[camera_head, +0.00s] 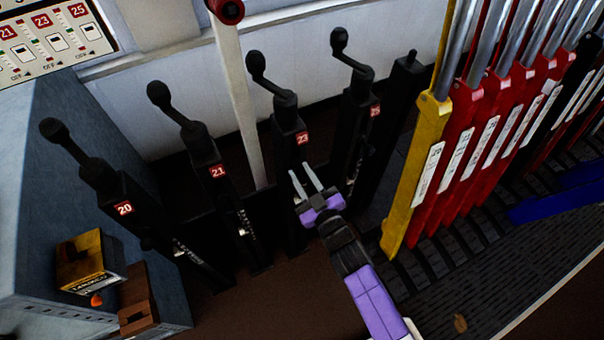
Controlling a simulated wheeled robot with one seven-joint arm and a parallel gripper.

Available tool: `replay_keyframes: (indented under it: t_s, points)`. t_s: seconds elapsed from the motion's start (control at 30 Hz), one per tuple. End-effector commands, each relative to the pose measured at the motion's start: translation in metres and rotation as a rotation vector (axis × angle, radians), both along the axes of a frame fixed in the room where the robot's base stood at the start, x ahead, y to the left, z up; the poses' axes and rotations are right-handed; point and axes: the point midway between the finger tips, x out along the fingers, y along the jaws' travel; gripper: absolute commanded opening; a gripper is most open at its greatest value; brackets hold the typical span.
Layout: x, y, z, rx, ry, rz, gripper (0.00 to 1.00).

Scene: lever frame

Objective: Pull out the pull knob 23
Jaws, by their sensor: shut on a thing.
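The black post with the red plate 23 (302,138) stands in the middle of the head view, with a bent crank handle (270,78) on top. My gripper (304,170) is at the front of this post, just below the red plate. Its two light fingers are a little apart and shut on the pull knob 23. The knob is dark against the dark post, and its outline and how far it stands out cannot be made out.
Similar black posts 20 (122,208), 21 (217,172) and 25 (375,112) stand alongside. A yellow lever (415,170) and several red levers (462,150) stand close on the right. A grey cabinet (60,150) with a small yellow box (85,258) is at left.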

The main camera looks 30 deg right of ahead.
Motion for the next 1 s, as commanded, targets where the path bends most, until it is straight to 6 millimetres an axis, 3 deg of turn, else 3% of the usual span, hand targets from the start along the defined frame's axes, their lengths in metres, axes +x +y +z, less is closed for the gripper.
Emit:
replay_keyframes:
  t_s: [0.2, 0.43, 0.67, 0.7, 0.77, 0.8, 1.0]
  points:
    - [-0.002, 0.0, 0.0, 0.001, 0.0, 0.0, 0.0]
    - [-0.026, 0.001, 0.001, 0.001, 0.001, 0.002, 0.0]
    - [-0.027, 0.0, 0.0, 0.001, 0.0, 0.001, 0.0]
    - [-0.027, 0.0, 0.0, 0.001, 0.0, 0.001, 0.32]
    - [-0.027, 0.0, 0.0, 0.001, 0.0, 0.001, 0.44]
    - [-0.027, 0.0, 0.0, 0.001, 0.0, 0.001, 0.48]
    - [-0.026, 0.0, 0.0, 0.0, 0.0, 0.0, 0.48]
